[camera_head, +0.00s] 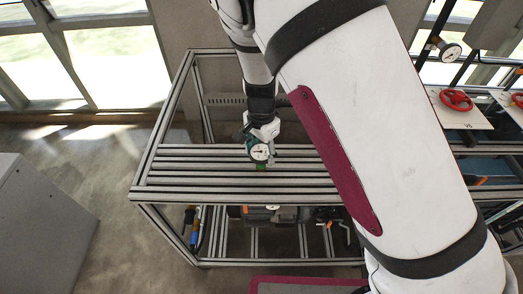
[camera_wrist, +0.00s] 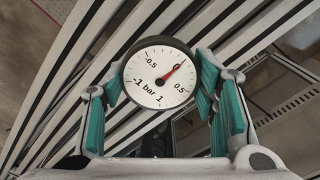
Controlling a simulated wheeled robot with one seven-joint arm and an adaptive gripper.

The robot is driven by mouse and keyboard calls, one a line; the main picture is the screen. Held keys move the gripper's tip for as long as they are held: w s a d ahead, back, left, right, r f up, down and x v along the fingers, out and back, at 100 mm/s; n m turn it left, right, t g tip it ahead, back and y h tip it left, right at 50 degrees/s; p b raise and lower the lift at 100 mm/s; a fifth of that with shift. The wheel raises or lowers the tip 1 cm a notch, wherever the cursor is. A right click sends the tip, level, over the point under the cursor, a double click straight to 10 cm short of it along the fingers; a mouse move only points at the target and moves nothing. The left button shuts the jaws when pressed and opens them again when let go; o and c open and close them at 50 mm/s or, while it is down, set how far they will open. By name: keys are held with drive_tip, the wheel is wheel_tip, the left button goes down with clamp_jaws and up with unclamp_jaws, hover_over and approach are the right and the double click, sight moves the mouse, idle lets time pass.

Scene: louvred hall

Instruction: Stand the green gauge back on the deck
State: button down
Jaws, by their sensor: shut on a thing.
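The gauge (camera_head: 259,152) has a round white dial, a dark rim and a green part below it in the head view. In the wrist view the dial (camera_wrist: 159,78) faces the camera, reads "bar" and has a red needle. My gripper (camera_head: 257,142) is shut on the gauge, with its teal finger pads on either side of it in the wrist view. The gauge is over the slatted deck (camera_head: 180,180), near its middle. I cannot tell whether its green lower end touches the slats.
The deck is the top of a metal frame, and its left part is clear. Tools (camera_head: 193,228) and dark items sit below it. A grey cabinet (camera_head: 40,220) stands at the left. At the right are red valve wheels (camera_head: 456,100) and another gauge (camera_head: 451,52).

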sight(261, 151)
drive_tip(key=c, duration=0.6)
unclamp_jaws()
drive_tip(key=shift+c, duration=0.2)
wheel_tip(261, 151, up, 11)
drive_tip(key=s+d+r+n+t+y, duration=0.2)
drive_tip(key=s+d+r+n, duration=0.35)
drive_tip(key=d+r, duration=0.8)
drive_tip(key=s+d+r+n+t+h, duration=0.1)
drive_tip(key=s+d+r, duration=0.2)
drive_tip(key=s, duration=0.4)
drive_tip(key=s+d+r+n+t+h, duration=0.1)
drive_tip(key=s+d+r+n+t, duration=0.1)
drive_tip(key=s+d+r, duration=0.2)
drive_tip(key=s+d, duration=0.1)
drive_tip(key=s, duration=0.2)
drive_tip(key=shift+s+d+t+b, duration=0.2)
drive_tip(key=shift+d+t+b, duration=0.1)
drive_tip(key=shift+d+b, duration=0.05)
